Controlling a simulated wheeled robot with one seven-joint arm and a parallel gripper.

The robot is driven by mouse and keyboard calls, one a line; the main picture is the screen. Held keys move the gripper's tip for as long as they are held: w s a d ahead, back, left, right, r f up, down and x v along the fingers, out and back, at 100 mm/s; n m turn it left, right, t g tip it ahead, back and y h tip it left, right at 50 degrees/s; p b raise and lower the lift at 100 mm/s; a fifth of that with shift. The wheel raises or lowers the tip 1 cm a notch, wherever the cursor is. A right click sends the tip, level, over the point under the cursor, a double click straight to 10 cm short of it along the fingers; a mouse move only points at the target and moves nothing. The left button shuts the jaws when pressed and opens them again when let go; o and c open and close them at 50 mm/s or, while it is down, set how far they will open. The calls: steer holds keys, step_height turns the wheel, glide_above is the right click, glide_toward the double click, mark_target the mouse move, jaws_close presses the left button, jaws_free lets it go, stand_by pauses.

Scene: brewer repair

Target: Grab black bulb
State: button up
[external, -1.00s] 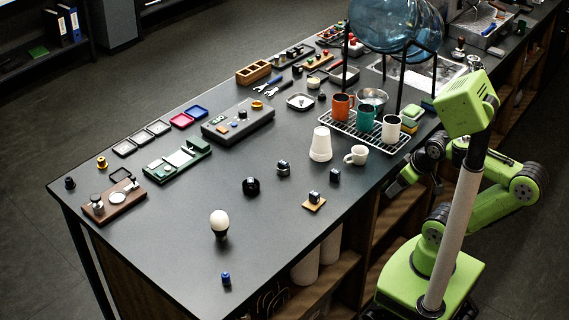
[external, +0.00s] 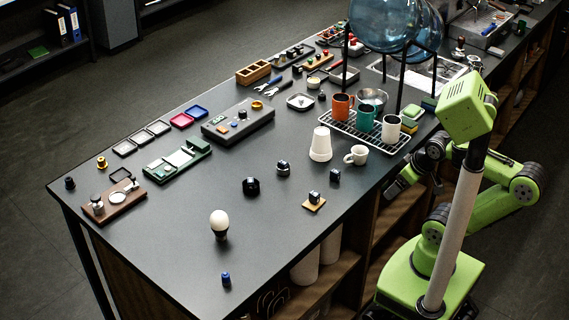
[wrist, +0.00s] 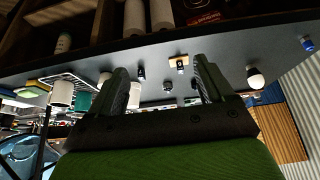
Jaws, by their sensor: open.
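A bulb (external: 219,222) with a white globe and a black base stands upright near the table's front left part. It also shows in the wrist view (wrist: 255,78), right of the fingers. No bulb with a black globe can be made out. A round black object (external: 251,186) lies further in, and a smaller black and silver one (external: 283,168) stands behind it. My gripper (external: 395,190) is beside the table's right edge, well away from these. In the wrist view my gripper (wrist: 160,78) has its two fingers wide apart with nothing held between them.
A small wooden square with a black block (external: 314,199) sits near the front edge. Shelves are under the table. The table's front left is mostly clear.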

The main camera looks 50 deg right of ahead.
steer(key=shift+o, duration=0.4)
steer(key=n+t+y, duration=0.1)
steer(key=n+y, duration=1.1)
glide_toward(215, 225)
steer(key=d, duration=0.6)
steer(key=shift+h, duration=0.3)
steer(key=x, duration=1)
steer(key=s+x, duration=0.1)
steer(key=x, duration=0.4)
steer(key=shift+w+a+r, duration=0.1)
steer(key=shift+w+a, duration=0.05)
steer(key=shift+a, duration=0.4)
steer(key=shift+d+r, duration=0.1)
